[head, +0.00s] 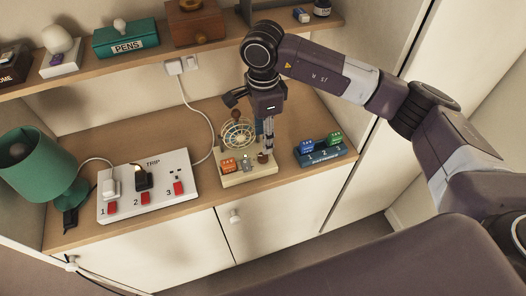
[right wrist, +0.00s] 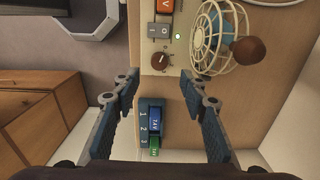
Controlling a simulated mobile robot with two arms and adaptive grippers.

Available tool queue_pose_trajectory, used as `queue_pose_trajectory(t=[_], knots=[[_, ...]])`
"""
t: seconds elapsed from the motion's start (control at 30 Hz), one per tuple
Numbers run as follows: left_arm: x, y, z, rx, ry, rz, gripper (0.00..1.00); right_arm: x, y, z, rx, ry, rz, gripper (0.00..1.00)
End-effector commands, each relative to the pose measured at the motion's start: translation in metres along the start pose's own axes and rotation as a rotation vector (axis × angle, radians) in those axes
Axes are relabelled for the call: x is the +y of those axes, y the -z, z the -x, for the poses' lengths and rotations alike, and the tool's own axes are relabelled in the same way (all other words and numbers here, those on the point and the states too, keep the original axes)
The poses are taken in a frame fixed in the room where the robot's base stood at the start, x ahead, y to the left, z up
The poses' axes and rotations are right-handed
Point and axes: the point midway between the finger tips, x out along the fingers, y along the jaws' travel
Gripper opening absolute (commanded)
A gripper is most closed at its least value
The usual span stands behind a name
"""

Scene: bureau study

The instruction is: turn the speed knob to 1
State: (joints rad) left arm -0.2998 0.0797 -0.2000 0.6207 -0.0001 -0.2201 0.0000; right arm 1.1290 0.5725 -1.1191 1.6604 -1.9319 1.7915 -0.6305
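A small desk fan has a round wire cage (head: 238,133) on a cream base (head: 247,178); its cage also shows in the right wrist view (right wrist: 207,38). The knob's scale is too small to read. My right gripper (head: 268,147) points down over the base near the knob. In the right wrist view the gripper (right wrist: 160,84) is open and empty, with the knob beyond its fingertips, apart from them. My left gripper is not in view.
A blue block holder (head: 322,157) stands right of the fan. A white switched power strip (head: 147,195) and a green lamp (head: 38,165) stand left. A shelf (head: 150,58) with a pens box (head: 126,38) runs above. Bare desk lies behind the power strip.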

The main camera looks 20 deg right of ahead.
Motion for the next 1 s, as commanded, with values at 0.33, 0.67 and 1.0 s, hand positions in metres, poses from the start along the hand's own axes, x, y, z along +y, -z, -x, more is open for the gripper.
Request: queue_pose_trajectory(t=[0.33,0.67,1.0], knots=[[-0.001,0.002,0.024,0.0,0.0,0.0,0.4,0.003,0.0,-0.05,0.0,-0.007,0.0,0.4],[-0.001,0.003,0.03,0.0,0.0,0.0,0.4,0.001,-0.001,-0.075,-0.003,-0.003,0.001,0.4],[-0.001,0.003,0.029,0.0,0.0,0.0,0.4,0.001,-0.001,-0.075,-0.003,-0.002,0.001,0.22]])
